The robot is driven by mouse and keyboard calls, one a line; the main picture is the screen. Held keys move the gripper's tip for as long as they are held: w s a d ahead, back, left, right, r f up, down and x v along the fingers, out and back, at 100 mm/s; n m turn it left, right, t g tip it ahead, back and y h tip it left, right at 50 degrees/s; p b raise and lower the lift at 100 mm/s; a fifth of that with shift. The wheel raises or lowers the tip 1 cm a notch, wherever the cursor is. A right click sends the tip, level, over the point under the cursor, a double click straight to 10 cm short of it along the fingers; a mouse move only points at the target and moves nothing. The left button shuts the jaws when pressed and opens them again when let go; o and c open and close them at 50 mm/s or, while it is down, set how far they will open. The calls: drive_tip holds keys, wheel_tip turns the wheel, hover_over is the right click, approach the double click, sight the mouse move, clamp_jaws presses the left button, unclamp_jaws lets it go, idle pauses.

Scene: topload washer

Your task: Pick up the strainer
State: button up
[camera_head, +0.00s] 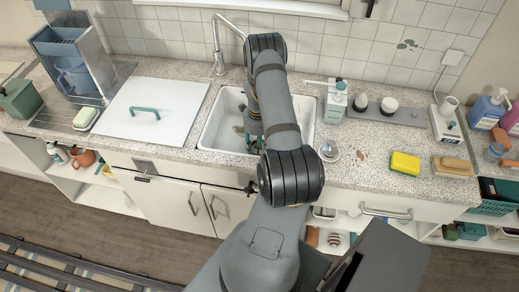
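A small round metal piece with a knob on top, which looks like the strainer (328,151), sits on the speckled counter just right of the sink. My arm rises in front of the sink and bends down behind itself. My gripper (252,128) is mostly hidden by my arm, over or in the sink basin, left of the strainer and apart from it. Its fingers cannot be made out. Teal and dark parts show at the sink beside my arm, and I cannot tell what they belong to.
A white sink (216,128) holds brownish bits. A faucet (219,62) stands behind it. A soap dispenser (335,101) stands behind the strainer. A yellow sponge (405,163) and a brush (452,167) lie to the right. A white board (150,108) lies left. Brown crumbs lie near the strainer.

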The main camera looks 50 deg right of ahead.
drive_tip(key=shift+c, duration=1.1)
clamp_jaws()
